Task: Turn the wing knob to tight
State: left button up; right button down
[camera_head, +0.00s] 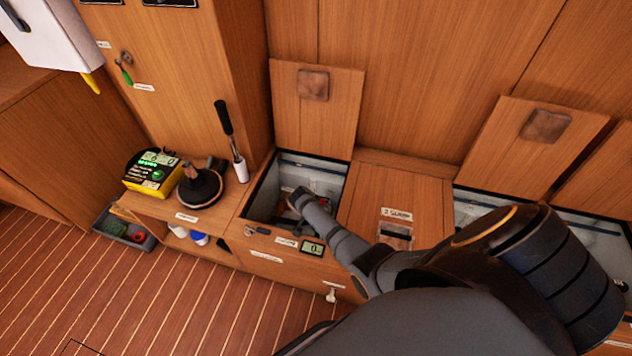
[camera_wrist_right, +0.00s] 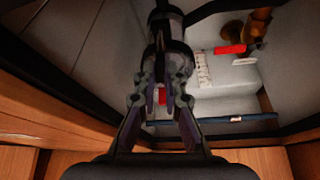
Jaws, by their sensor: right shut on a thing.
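My right gripper (camera_wrist_right: 163,82) reaches down into the open left locker, and it also shows in the head view (camera_head: 297,197). Its fingers are closed around the wing knob, which they mostly hide. A small red patch (camera_wrist_right: 162,97) shows between the fingers; I cannot tell what it belongs to. A dark cylindrical fitting (camera_wrist_right: 166,50) lies just beyond the fingertips. The knob's angle cannot be made out. My left gripper is not in view.
A brass valve (camera_wrist_right: 260,27) with a red lever (camera_wrist_right: 230,49) is beside the gripper. The locker's rim (camera_head: 262,186) surrounds my wrist. A raised lid (camera_head: 314,110) stands behind.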

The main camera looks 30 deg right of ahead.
jog(key=shift+m, duration=0.3)
dwell(0.4)
jog(key=c, duration=1.4)
grip_release()
jog(key=shift+c, duration=0.2)
jog(key=shift+r, duration=0.1)
jog(key=shift+a+r, duration=0.2)
jog(key=shift+r, duration=0.15)
jog(key=v, duration=1.1)
